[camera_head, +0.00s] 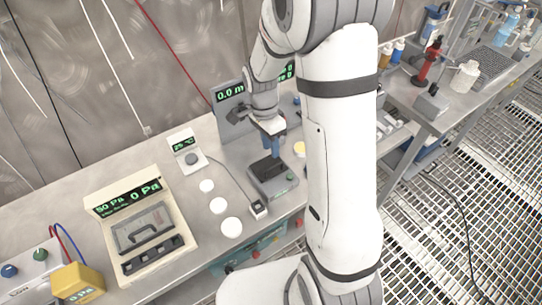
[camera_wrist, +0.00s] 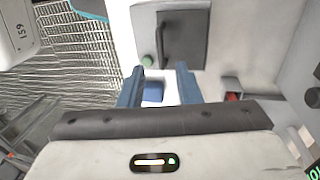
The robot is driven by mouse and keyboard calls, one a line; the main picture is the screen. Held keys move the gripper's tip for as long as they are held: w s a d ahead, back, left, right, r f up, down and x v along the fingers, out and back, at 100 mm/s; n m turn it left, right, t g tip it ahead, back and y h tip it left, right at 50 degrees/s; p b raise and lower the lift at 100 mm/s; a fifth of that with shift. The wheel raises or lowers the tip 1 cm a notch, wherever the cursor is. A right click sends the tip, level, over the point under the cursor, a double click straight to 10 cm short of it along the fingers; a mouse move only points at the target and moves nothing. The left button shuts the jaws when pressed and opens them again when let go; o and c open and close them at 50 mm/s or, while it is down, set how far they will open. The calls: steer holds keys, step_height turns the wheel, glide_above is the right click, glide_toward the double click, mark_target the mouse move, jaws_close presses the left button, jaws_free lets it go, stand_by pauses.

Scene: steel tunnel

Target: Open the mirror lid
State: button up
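The likely mirror lid is a dark flat plate with a dark bar handle, seen in the wrist view (camera_wrist: 183,40). It lies closed on top of a small grey device (camera_wrist: 144,20) with a green button beside the plate. In the head view the same device (camera_head: 268,186) stands on the bench, its dark top (camera_head: 262,168) partly covered by my gripper (camera_head: 274,152). My gripper points down just over the device. In the wrist view its two blue fingers (camera_wrist: 158,78) are apart, with the handle ahead of them. A small blue block shows between them; I cannot tell what it is.
A beige pressure unit (camera_head: 140,235) with a grey handled panel stands at left. White discs (camera_head: 218,205) and a small display box (camera_head: 188,152) lie left of the device. A grey display panel (camera_head: 228,108) stands behind it. Another bench with bottles (camera_head: 465,78) is at right.

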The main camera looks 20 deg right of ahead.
mark_target(274, 166)
steer(key=f, duration=0.4)
steer(key=s+f, duration=0.1)
steer(key=f, duration=0.1)
steer(key=shift+d+p, duration=0.2)
steer(key=shift+p, duration=0.1)
steer(key=shift+c, duration=0.3)
jaws_close()
steer(key=shift+s, duration=0.1)
